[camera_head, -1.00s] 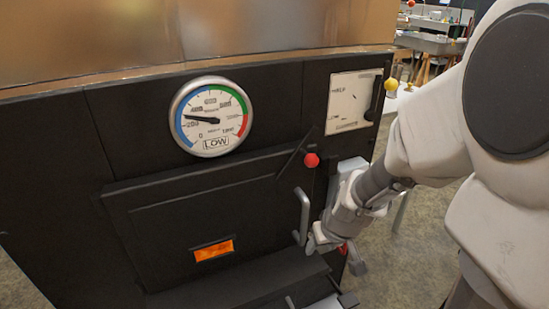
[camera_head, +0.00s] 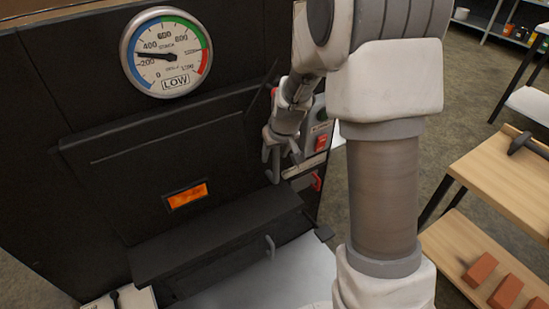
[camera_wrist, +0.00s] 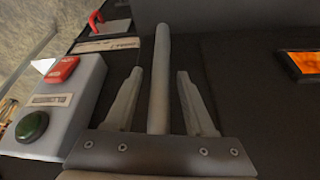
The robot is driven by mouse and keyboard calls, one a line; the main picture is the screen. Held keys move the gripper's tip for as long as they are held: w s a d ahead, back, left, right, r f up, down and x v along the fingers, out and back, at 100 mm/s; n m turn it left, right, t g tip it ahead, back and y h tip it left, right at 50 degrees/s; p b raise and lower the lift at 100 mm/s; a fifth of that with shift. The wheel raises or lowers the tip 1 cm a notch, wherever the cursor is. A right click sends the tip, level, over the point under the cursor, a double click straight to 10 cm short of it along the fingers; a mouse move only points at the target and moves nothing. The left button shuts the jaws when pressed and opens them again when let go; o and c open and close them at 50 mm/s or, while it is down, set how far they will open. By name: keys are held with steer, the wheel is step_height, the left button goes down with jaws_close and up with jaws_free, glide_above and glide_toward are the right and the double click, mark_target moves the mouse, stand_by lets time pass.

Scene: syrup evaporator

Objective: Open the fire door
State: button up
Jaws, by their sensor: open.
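The fire door (camera_head: 150,185) is a black panel with a glowing orange window (camera_head: 187,196); it sits flush in the dark evaporator front and looks shut. Its grey upright bar handle (camera_head: 272,168) is at the door's right side. My gripper (camera_head: 277,150) is at this handle, reaching in from the upper right and partly covering it. In the wrist view my gripper (camera_wrist: 160,95) is open, with the handle bar (camera_wrist: 161,75) standing between its two fingers. Gaps show on both sides of the bar. The orange window (camera_wrist: 303,64) is at right there.
A grey button box with a red button (camera_wrist: 62,69) and a green button (camera_wrist: 31,126) is close left of my gripper in the wrist view. A round gauge (camera_head: 166,53) is above the door. A black ledge (camera_head: 215,235) juts out below. A wooden cart (camera_head: 500,180) stands right.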

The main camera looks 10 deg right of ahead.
steer(key=shift+w+f, duration=0.2)
steer(key=shift+f, duration=0.35)
jaws_close()
stand_by(1.1)
